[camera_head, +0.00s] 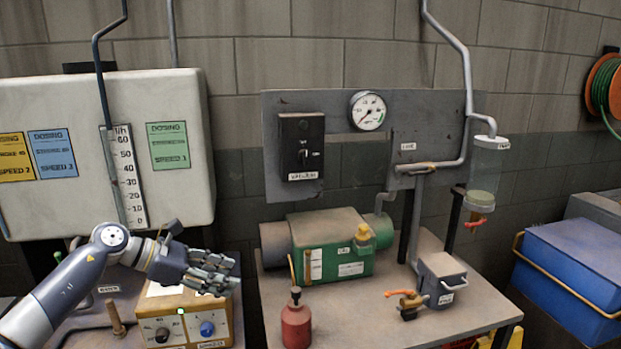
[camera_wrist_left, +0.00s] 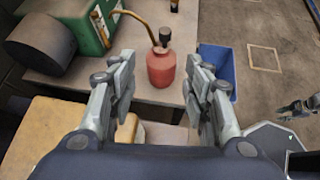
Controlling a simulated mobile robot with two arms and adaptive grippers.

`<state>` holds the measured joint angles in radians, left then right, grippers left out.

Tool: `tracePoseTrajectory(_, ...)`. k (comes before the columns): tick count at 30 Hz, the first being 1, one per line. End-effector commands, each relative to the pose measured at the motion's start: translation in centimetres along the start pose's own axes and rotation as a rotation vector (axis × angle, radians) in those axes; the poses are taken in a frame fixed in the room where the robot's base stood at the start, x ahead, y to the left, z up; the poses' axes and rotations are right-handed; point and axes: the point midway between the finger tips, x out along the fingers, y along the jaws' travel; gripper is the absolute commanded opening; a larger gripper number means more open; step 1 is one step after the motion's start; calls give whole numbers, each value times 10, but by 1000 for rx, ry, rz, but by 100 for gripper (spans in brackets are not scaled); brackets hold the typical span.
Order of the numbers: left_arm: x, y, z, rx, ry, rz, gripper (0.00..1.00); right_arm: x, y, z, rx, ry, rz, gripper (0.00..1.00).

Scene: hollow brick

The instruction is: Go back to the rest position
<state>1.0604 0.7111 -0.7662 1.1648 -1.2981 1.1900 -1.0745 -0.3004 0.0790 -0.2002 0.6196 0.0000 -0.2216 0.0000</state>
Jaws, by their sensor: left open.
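My left gripper (camera_head: 210,272) is in the left part of the head view, above the tan control box (camera_head: 165,328) with a black knob and a blue knob. In the left wrist view the two fingers of my left gripper (camera_wrist_left: 160,95) are spread apart with nothing between them. A red oil can (camera_wrist_left: 162,68) shows beyond the gap and stands on the table, apart from the fingers. In the head view the red oil can (camera_head: 296,322) is to the right of my left gripper. At the right edge of the left wrist view a gripper-like part shows, too small to read.
A green pump (camera_head: 330,248) and a small grey valve box (camera_head: 441,280) stand on the table (camera_head: 370,320). A large dosing tank (camera_head: 185,110) is behind my left arm. A blue chest (camera_head: 575,275) is at the right. A blue bin (camera_wrist_left: 217,66) is on the floor.

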Motion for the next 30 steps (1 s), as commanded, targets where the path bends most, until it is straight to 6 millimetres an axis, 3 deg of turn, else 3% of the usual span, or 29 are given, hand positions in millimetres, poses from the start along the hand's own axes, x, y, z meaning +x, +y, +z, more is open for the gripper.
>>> tracePoseTrajectory(1,27,-15,13,-57,-100,-3,45,0,0,2,0,-4,0,30)
tracePoseTrajectory(3,50,-30,37,-161,-252,11,45,0,0,3,0,-5,0,30)
tracePoseTrajectory(6,69,-46,65,-347,-463,30,45,0,0,3,0,-4,0,30)
tracePoseTrajectory(10,74,-58,86,-646,-718,53,45,0,0,2,0,-2,0,30)
tracePoseTrajectory(14,63,-60,81,-996,-943,86,45,0,0,1,0,-1,0,30)
tracePoseTrajectory(17,52,-60,58,-1291,-1092,123,45,0,0,1,0,0,0,30)
tracePoseTrajectory(23,33,-78,-31,-1921,-1319,250,45,0,0,-1,0,3,1,30)
tracePoseTrajectory(26,28,-104,-88,-2242,-1392,350,45,0,1,-2,0,4,1,30)
tracePoseTrajectory(30,23,-166,-167,-2684,-1442,548,45,0,1,-2,0,4,1,30)
